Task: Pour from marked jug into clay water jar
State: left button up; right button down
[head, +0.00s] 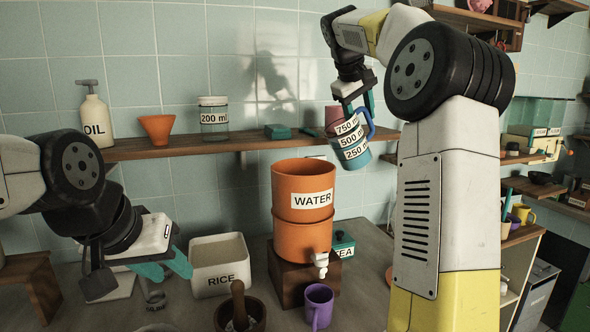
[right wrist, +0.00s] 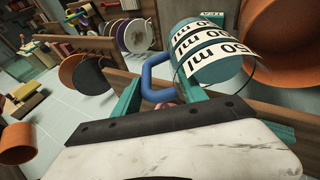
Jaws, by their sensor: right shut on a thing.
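The marked jug (head: 354,152) is blue-green, with a blue handle (head: 371,126) and 750, 500 and 250 ml labels. My right gripper (head: 362,108) is shut on its handle and holds it in the air, tilted, its top leaning left. The right wrist view shows the handle (right wrist: 153,78) between the teal fingers and the jug (right wrist: 243,72) beyond. The orange clay water jar (head: 290,232), labelled WATER, stands upright, left of and below the jug. Its inside is not clear. My left gripper (head: 165,268) is open and empty at lower left, away from the jug.
The jar stands on a wooden block (head: 290,288) and has a white spigot (head: 320,262). A rice bin (head: 219,280), a purple mug (head: 318,305), a mortar (head: 240,315) and a tea tin (head: 343,244) surround it. A wall shelf (head: 180,149) holds an oil bottle, funnel and glass jar.

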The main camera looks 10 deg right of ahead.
jog(key=shift+s+a+r+t+h, duration=0.15)
jog(key=shift+a+r+h, duration=0.2)
jog(key=shift+a+r, duration=0.1)
jog(key=shift+s+a+r+t+h, duration=0.1)
jog(key=shift+a+r+t+h, duration=0.05)
jog(key=shift+a+r+h, duration=0.25)
jog(key=shift+s+a+r+n+t+h, duration=0.1)
jog(key=shift+a+n+t+h, duration=0.05)
jog(key=shift+a+h, duration=0.3)
jog(key=shift+s+a+r+n+t+h, duration=0.15)
jog(key=shift+a+h, duration=0.15)
jog(key=shift+h, duration=0.2)
jog(key=shift+s+a+f+t+h, duration=0.1)
jog(key=shift+a+t+h, duration=0.3)
jog(key=shift+h, duration=0.3)
jog(key=shift+s+a+f+n+t+h+p, duration=0.1)
jog(key=shift+s+a+n+t+h+p, duration=0.15)
jog(key=shift+a+h+p, duration=0.45)
jog(key=shift+s+a+f+n+t+h+p, duration=0.1)
jog(key=shift+a+n+t+h+p, duration=0.2)
jog(key=shift+a+h+p, duration=0.35)
dwell(2.2)
